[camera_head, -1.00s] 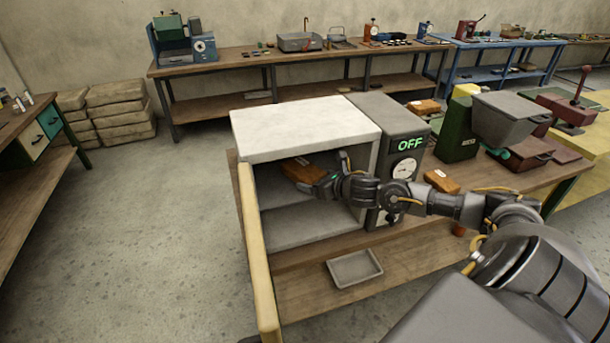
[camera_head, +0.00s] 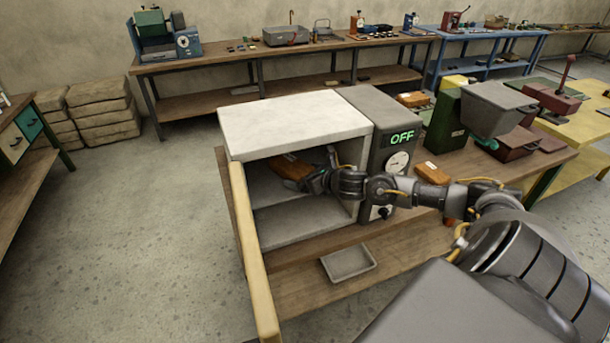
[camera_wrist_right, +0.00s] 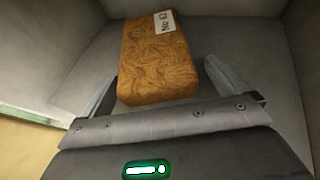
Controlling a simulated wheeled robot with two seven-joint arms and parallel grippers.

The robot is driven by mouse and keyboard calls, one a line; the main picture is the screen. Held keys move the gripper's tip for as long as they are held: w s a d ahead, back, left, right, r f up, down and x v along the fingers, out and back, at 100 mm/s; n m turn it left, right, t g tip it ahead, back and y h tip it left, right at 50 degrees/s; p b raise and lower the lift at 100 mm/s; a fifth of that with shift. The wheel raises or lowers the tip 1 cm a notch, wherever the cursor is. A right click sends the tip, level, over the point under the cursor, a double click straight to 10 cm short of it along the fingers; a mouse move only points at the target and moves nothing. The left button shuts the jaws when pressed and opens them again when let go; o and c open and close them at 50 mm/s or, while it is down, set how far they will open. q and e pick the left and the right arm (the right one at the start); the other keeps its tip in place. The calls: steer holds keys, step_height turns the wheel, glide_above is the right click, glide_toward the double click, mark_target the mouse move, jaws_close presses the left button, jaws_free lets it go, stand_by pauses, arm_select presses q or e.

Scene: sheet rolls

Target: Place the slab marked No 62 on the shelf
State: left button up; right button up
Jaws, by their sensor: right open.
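The slab marked No 62 (camera_wrist_right: 155,65) is a brown block with a white label, lying on the shelf (camera_wrist_right: 235,50) inside the white oven-like box. It also shows in the head view (camera_head: 288,168), on the upper level of the box, partly hidden by my gripper. My right gripper (camera_head: 312,180) reaches into the box's open front. In the wrist view its two fingers (camera_wrist_right: 160,85) stand apart on either side of the slab's near end, with visible gaps. The box's shelf also shows in the head view (camera_head: 268,190). My left gripper is out of view.
The box (camera_head: 295,122) has a door (camera_head: 252,250) swung open on the left and a grey panel (camera_head: 400,140) reading OFF on the right. A grey tray (camera_head: 348,262) lies in front. More brown slabs (camera_head: 432,172) and a green machine (camera_head: 450,115) stand to the right.

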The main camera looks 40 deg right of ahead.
steer(key=shift+r, duration=0.15)
steer(key=shift+s, duration=0.2)
steer(key=b+v, duration=0.2)
steer(key=v, duration=0.9)
steer(key=shift+s+r+b, duration=0.15)
steer(key=shift+s+b, duration=0.1)
steer(key=shift+b, duration=0.15)
